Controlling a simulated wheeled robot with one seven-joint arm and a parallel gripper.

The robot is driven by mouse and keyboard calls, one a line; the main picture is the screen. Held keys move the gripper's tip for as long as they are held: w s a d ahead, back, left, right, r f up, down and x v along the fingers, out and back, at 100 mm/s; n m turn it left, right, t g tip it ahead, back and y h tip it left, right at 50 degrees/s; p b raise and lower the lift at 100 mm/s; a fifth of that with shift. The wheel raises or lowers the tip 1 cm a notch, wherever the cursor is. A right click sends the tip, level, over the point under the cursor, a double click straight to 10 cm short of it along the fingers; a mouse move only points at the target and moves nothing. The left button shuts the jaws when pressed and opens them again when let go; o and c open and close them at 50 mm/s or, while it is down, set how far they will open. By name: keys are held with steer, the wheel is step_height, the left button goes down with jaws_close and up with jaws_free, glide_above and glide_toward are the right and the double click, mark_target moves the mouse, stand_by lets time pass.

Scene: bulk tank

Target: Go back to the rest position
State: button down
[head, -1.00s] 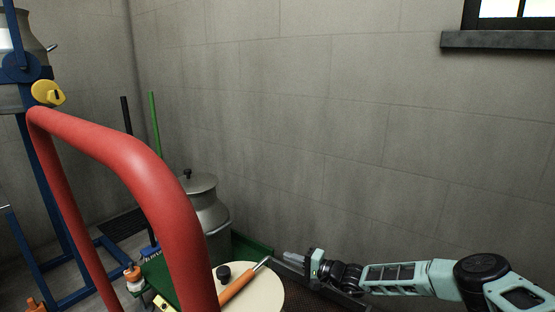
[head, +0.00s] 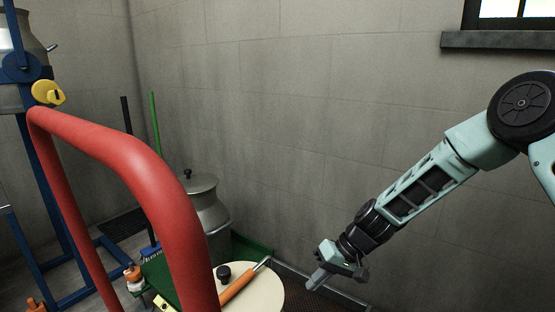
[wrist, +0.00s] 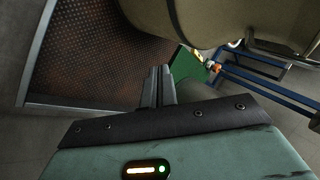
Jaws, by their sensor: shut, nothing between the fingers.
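My gripper (head: 318,281) is in the lower right of the head view, in front of the wall. It points down and to the left, to the right of a cream round lid (head: 265,293). In the wrist view my gripper's fingers (wrist: 158,84) lie side by side, shut, with nothing between them. A dark, rust-brown textured mat or tray with a light rim (wrist: 27,63) lies below and to the left of the fingers there.
A red curved bar (head: 125,152) stands close at the left. An orange-handled tool (head: 238,286) lies on the cream lid. A metal can (head: 203,200) stands behind. A blue frame (head: 52,190) with a yellow valve (head: 47,92) is at far left. The wall at centre is clear.

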steer(key=s+d+r+m+t+h, duration=0.2)
steer(key=s+d+r+h, duration=0.2)
steer(key=s+d+r, duration=0.45)
steer(key=s+d+r+m+t+h, duration=0.1)
steer(key=s+d+r+h, duration=0.2)
steer(key=s+d+r, duration=0.8)
steer(key=s+a+r+n+g+p, duration=0.2)
steer(key=s+a+r+n+p, duration=0.2)
steer(key=s+a+n+p, duration=0.65)
steer(key=a+r+m+p, duration=0.1)
steer(key=a+r+p, duration=0.1)
steer(key=r+p, duration=1.4)
steer(key=a+r+m+p, duration=0.2)
steer(key=r+p, duration=1.5)
steer(key=r, duration=0.3)
steer(key=shift+r, duration=0.15)
steer(key=shift+a, duration=0.1)
